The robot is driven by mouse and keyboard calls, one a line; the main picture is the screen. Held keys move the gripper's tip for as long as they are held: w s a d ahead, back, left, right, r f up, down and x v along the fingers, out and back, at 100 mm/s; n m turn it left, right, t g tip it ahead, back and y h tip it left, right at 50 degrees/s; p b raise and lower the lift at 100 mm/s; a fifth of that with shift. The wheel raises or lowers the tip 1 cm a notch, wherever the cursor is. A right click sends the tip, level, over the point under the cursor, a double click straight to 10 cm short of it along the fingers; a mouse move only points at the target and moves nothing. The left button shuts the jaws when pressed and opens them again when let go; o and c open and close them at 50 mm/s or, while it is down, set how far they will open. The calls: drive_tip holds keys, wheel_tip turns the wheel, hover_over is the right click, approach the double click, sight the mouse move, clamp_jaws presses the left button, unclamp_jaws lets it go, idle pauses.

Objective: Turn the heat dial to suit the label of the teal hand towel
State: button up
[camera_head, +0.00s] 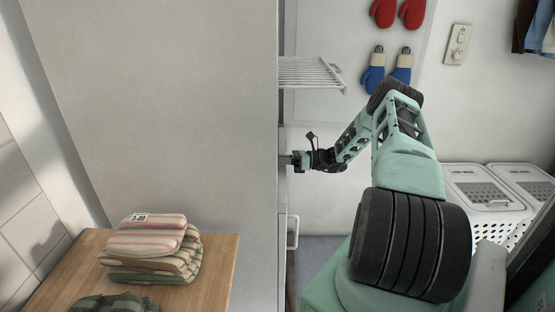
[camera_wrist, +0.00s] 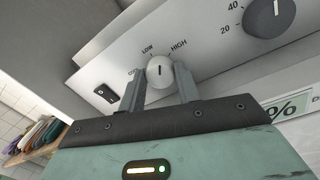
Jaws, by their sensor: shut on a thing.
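The heat dial (camera_wrist: 160,71) is a small pale knob on a white control panel, with "LOW" and "HIGH" printed above it. A further label at its left is partly covered by a finger. The dark line on the knob points up the panel, roughly between LOW and HIGH. My gripper (camera_wrist: 161,84) has one finger on each side of the knob and is shut on it. In the head view my gripper (camera_head: 289,159) reaches left to the front of the tall grey cabinet, and the dial is hidden there. I cannot pick out a teal hand towel or its label for certain.
Folded striped towels (camera_head: 145,240) with a small tag lie on a wooden top (camera_head: 215,265); a dark green cloth (camera_head: 112,303) lies in front. A wire shelf (camera_head: 312,74) juts out above my gripper. A larger numbered dial (camera_wrist: 268,17) and a dark switch (camera_wrist: 106,94) flank the knob.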

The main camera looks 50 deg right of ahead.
drive_tip(key=m, duration=0.5)
drive_tip(key=shift+d+f+m+p, duration=0.1)
drive_tip(key=shift+m+p, duration=0.2)
drive_tip(key=shift+p, duration=0.05)
idle(0.4)
drive_tip(key=o, duration=1)
